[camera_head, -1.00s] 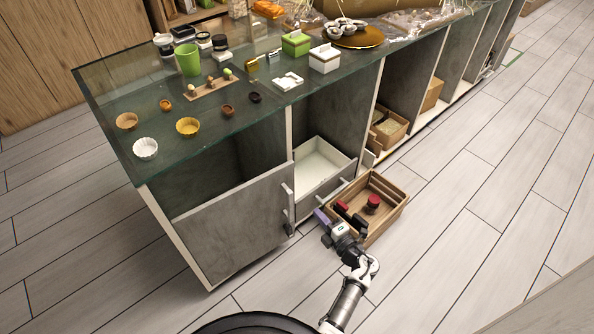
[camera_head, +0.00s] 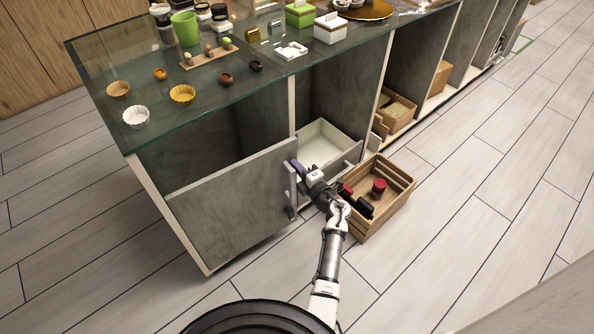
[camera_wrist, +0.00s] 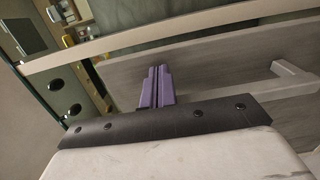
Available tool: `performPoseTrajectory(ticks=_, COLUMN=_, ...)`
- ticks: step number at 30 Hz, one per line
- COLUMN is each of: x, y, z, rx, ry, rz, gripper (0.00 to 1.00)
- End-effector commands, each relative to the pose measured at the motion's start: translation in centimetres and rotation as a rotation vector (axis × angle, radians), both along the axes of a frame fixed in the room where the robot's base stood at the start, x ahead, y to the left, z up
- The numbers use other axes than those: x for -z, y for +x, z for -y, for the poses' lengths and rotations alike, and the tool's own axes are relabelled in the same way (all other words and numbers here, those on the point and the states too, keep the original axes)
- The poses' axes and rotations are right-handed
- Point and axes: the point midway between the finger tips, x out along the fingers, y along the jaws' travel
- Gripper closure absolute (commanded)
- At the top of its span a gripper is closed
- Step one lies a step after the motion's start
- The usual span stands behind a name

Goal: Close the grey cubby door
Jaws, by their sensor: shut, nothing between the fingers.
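The grey cubby door (camera_head: 235,205) is the wide panel low at the front left of the counter in the head view. Its right edge reaches past the upright divider, so it looks slightly ajar. A pale bar handle (camera_head: 290,186) is near that edge. My gripper (camera_head: 297,166) is at the door's upper right corner, close to the handle, and hides part of it; contact cannot be told. In the wrist view its purple fingertips (camera_wrist: 156,87) are together and empty, before a grey panel with a pale handle (camera_wrist: 275,80) to the right.
A pulled-out drawer (camera_head: 322,143) with a white inside is right of the door. A wooden crate (camera_head: 392,205) with red and dark items is on the floor to the right of my gripper. Above is a glass counter top (camera_head: 215,95) with small goods. The floor in front is clear.

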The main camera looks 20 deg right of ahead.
Motion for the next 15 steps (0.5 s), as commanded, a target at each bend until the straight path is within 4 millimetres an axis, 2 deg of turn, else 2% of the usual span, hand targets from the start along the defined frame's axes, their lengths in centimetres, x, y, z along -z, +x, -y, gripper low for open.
performPoseTrajectory(ticks=15, x=0.04, y=0.83, z=-0.10, rx=-0.012, ry=-0.001, rz=0.000, gripper=1.00)
